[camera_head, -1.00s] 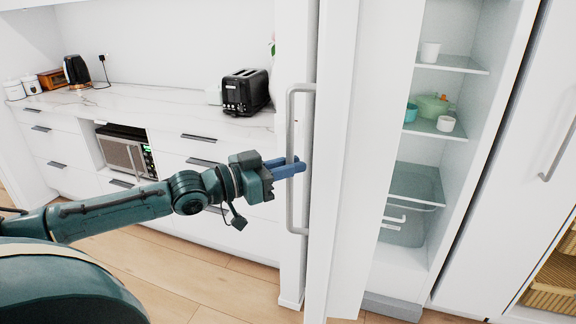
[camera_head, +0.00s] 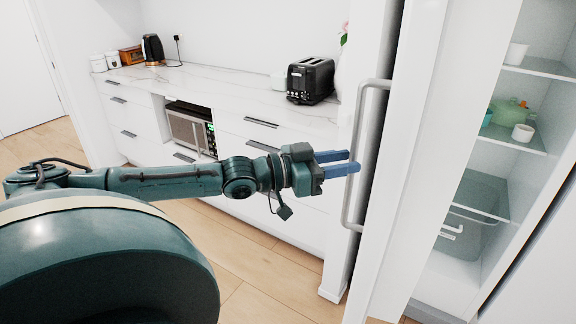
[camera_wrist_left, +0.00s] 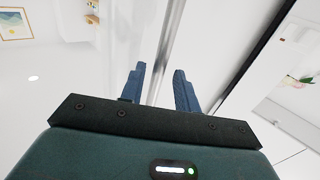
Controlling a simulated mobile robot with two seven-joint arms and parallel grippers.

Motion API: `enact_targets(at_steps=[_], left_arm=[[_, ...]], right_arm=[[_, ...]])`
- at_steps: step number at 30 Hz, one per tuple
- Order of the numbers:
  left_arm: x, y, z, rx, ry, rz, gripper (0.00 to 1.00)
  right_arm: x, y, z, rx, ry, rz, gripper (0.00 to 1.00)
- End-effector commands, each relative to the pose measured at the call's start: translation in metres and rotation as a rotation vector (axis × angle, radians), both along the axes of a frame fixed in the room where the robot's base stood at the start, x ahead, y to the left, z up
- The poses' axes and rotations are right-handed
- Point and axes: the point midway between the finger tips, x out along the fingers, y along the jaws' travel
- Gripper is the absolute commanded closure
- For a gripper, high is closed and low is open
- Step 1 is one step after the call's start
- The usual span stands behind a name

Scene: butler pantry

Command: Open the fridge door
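The white fridge door (camera_head: 412,150) stands open, with the lit shelves inside (camera_head: 520,140) showing to its right. Its long grey vertical handle (camera_head: 352,200) is on the door's outer face. My left gripper (camera_head: 352,162) reaches in from the left at the handle's middle height. Its two blue fingers lie on either side of the handle bar. In the left wrist view the fingers (camera_wrist_left: 160,80) are apart, with the handle (camera_wrist_left: 170,45) running between them and gaps showing beside it. My right gripper is not in view.
A marble counter (camera_head: 230,97) with a black toaster (camera_head: 310,80) and a kettle (camera_head: 152,49) is behind my left arm. A microwave (camera_head: 190,130) sits below it. Cups (camera_head: 522,132) and a green pot (camera_head: 512,108) stand on the fridge shelves. Wooden floor (camera_head: 265,300) is clear below the gripper.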

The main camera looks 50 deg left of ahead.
Motion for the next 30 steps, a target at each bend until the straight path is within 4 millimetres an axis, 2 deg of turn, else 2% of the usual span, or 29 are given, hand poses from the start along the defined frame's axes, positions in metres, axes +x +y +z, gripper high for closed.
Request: enact_targets(at_steps=[13, 23, 30], left_arm=[[-0.027, 0.014, 0.001, 0.001, 0.005, -0.002, 0.68], [-0.049, 0.027, -0.001, 0.000, 0.002, 0.000, 0.68], [-0.071, 0.040, 0.001, -0.001, -0.003, 0.003, 0.68]], right_arm=[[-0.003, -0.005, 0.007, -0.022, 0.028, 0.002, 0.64], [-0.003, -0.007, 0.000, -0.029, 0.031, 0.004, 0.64], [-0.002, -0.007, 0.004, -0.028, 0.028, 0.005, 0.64]])
